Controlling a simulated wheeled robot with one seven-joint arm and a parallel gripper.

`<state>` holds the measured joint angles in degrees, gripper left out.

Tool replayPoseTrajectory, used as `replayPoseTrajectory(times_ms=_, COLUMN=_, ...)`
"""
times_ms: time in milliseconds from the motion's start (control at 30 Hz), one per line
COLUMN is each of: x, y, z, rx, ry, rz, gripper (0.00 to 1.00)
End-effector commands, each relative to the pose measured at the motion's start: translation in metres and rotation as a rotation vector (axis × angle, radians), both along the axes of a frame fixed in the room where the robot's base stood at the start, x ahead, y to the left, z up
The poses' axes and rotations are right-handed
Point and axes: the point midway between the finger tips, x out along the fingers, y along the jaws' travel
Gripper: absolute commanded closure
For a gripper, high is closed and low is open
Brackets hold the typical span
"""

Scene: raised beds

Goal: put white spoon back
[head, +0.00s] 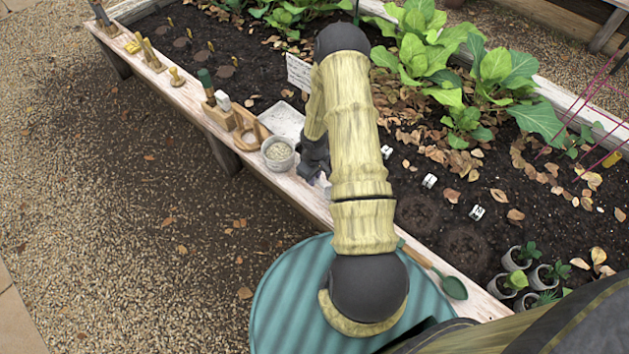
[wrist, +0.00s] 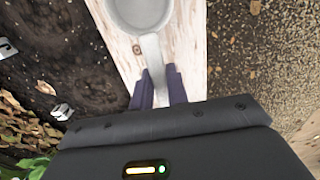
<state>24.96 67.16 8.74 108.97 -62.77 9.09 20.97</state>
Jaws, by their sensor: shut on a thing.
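My gripper (wrist: 158,88) shows in the wrist view with its two dark purple fingers closed on the pale handle of the white spoon (wrist: 151,50). The spoon's round, pale bowl reaches to the top edge of that view, above the plank. In the head view my gripper (head: 317,165) is over the bed's wooden edge, just right of a grey cup. My arm hides much of it there, and the spoon cannot be made out clearly.
The grey cup (head: 278,152) of grains stands on the plank beside a wooden ring stand (head: 247,131), a white tray (head: 284,121) and a wooden block (head: 218,115). A green trowel (head: 453,287) lies right of my arm. Small pots (head: 517,259) stand at the right.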

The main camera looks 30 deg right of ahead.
Motion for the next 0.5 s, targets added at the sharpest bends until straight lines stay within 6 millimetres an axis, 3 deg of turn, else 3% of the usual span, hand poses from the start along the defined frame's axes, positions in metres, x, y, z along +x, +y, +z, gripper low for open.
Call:
replayPoseTrajectory(times_ms=133, x=0.000, y=0.000, z=-0.022, rx=-0.001, ry=0.001, rz=0.001, gripper=1.00)
replayPoseTrajectory(times_ms=500, x=0.000, y=0.000, z=-0.025, rx=-0.001, ry=0.000, rz=0.000, gripper=1.00)
